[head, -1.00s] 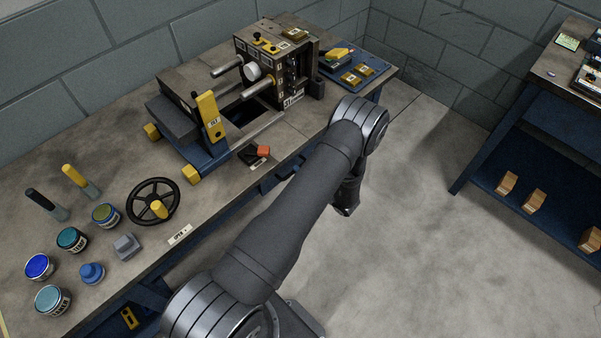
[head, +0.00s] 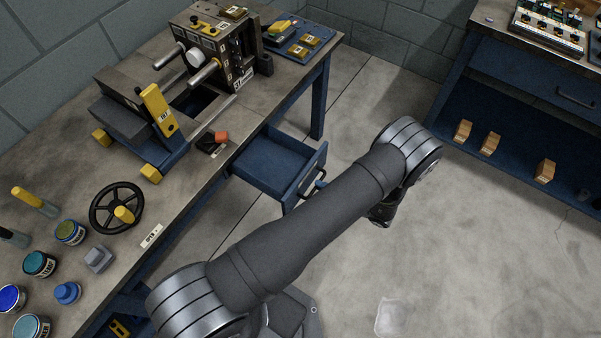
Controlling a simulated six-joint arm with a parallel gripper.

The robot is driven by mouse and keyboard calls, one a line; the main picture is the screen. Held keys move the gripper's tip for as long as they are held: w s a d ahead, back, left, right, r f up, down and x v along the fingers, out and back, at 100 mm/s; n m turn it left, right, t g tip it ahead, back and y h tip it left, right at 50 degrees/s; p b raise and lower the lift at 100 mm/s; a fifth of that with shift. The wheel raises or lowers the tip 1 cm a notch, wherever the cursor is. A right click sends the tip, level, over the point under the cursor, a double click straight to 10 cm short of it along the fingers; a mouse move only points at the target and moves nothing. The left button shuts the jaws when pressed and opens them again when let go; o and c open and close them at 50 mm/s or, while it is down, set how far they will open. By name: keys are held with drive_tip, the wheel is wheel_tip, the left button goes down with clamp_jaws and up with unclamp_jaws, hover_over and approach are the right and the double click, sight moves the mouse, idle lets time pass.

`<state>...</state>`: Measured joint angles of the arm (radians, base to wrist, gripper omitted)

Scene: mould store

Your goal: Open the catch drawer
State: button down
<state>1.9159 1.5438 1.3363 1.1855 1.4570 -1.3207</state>
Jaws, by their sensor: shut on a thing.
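The catch drawer (head: 275,160) is a blue drawer under the front edge of the workbench, near its right end. It stands pulled out, and its empty-looking inside shows from above. Its dark handle (head: 307,188) is on the outer front panel. My gripper (head: 320,184) is at this handle, shut on it. My own forearm and wrist cover most of the gripper, so its fingers are barely seen.
The workbench (head: 75,155) carries a mould machine (head: 205,50), a black handwheel (head: 117,208), several paint tins and a blue tray (head: 296,47). A second bench (head: 515,75) stands at right with wooden blocks on its lower shelf. The floor between is clear.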

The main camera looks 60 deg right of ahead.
drive_tip(key=f+v, duration=0.1)
drive_tip(key=v, duration=0.6)
drive_tip(key=shift+s+f, duration=0.25)
drive_tip(key=shift+s, duration=0.05)
drive_tip(key=shift+d, duration=0.1)
drive_tip(key=c, duration=1.5)
unclamp_jaws()
drive_tip(key=v, duration=1.7)
drive_tip(key=shift+s, duration=0.15)
drive_tip(key=x, duration=1.7)
drive_tip(key=shift+w, duration=0.25)
